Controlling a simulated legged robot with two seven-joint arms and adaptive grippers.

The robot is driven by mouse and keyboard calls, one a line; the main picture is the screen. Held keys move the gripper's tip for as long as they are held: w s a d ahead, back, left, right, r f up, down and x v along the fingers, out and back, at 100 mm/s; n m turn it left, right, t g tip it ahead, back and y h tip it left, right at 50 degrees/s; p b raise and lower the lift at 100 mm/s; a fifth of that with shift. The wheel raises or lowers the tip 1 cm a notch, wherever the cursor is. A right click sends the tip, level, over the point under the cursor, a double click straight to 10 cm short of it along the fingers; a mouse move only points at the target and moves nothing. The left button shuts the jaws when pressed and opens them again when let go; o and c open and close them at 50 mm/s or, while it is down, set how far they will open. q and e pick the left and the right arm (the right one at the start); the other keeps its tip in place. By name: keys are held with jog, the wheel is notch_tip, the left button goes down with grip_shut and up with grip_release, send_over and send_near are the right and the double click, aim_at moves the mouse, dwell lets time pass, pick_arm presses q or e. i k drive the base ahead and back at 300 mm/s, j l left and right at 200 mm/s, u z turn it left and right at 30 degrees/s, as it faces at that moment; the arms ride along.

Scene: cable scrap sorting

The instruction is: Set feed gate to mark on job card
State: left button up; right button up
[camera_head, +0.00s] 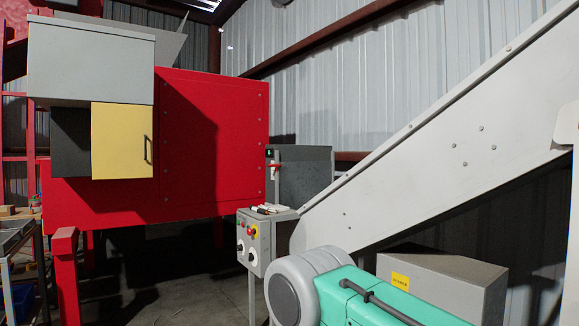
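No gripper of mine shows in the head view. A small red handle (274,167) sits at the left edge of a grey metal housing (308,178), beside the large red machine. Just above the handle is a small dark plate (269,153) with a green mark, too small to read. I cannot tell for sure whether this is the feed gate. A control box (254,242) on a post has a red button on a yellow ground and white knobs. Small white and dark items (270,209) lie on its top; I cannot tell whether one is the job card.
The red machine (220,130) with a yellow door (122,140) fills the left. A pale conveyor (440,130) slopes up right. Some floor (185,290) is clear.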

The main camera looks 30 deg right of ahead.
aim_at(299, 182)
jog(key=k, duration=0.6)
jog(key=i+l+z, duration=0.1)
jog(key=z, duration=1.3)
jog(key=i+j, duration=0.4)
jog(key=i, duration=0.15)
jog(key=i+j, duration=0.4)
jog(key=i, duration=0.2)
jog(key=i+j+z, duration=0.1)
jog(key=i+j, duration=0.3)
jog(key=i, duration=0.15)
